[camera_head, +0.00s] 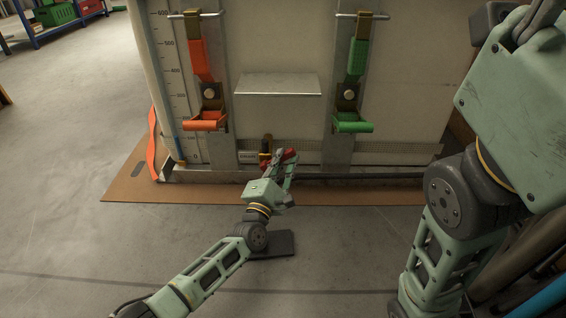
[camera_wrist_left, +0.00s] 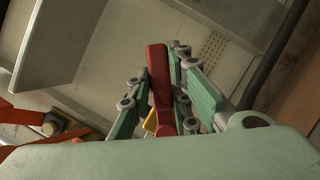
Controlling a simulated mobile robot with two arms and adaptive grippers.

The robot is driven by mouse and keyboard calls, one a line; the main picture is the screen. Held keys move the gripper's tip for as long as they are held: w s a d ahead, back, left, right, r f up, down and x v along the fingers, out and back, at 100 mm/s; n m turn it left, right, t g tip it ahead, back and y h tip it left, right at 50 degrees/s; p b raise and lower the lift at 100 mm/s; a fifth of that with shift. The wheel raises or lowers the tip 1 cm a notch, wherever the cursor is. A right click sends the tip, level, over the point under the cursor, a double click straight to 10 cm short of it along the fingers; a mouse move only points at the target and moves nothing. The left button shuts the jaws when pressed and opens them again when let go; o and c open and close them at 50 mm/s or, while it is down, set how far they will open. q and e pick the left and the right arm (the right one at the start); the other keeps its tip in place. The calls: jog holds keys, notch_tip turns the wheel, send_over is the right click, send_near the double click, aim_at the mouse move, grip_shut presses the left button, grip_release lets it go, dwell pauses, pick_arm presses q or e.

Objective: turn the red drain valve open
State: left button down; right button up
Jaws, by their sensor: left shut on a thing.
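In the left wrist view the red handle (camera_wrist_left: 158,85) is a long bar standing between the green fingers. My left gripper (camera_head: 281,165) is shut on it; the same gripper (camera_wrist_left: 163,90) fills the middle of the left wrist view. A small yellow part (camera_wrist_left: 150,122) shows beside the handle, and a yellow and dark fitting (camera_head: 265,146) shows left of it in the head view. The valve body is mostly hidden. My right gripper is out of view.
The tank (camera_head: 285,45) has an orange latch (camera_head: 203,122) at left and a green latch (camera_head: 352,123) at right. A brown board (camera_head: 130,187) lies under it. A dark flat block (camera_head: 275,245) lies on the floor below my left wrist.

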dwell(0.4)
pick_arm(q)
jog(key=c, duration=1.6)
grip_release()
jog(key=v, duration=1.2)
jog(key=shift+c, duration=0.6)
